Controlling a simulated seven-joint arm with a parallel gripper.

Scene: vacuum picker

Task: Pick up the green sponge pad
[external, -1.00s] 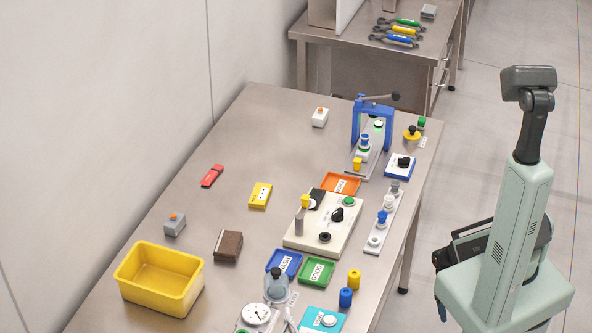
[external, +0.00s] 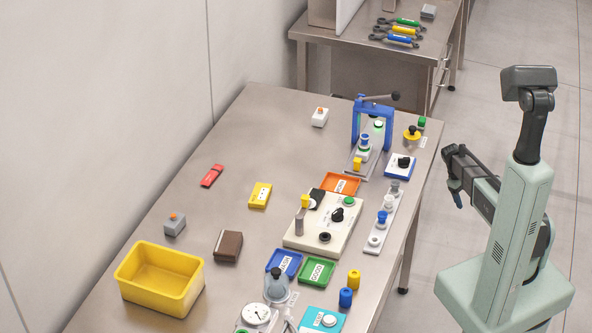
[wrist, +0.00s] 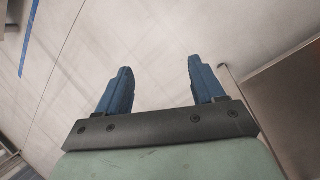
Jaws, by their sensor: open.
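I cannot pick out a green sponge pad for certain. A small green block (external: 421,122) sits at the table's far right corner, too small to identify. A green tray (external: 317,271) with a white label lies near the table's middle front. My gripper (external: 457,197) hangs beyond the table's right edge, above the floor and apart from everything on the table. In the wrist view my gripper (wrist: 160,66) is open, with two blue fingers spread and only floor and wall visible between and beyond them.
The steel table (external: 225,160) holds a yellow bin (external: 150,293), a beige control box (external: 340,240), a blue-framed press (external: 357,128), a blue tray (external: 283,263) and an orange tray (external: 340,184). A second table (external: 345,45) stands behind. The table's far left is mostly clear.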

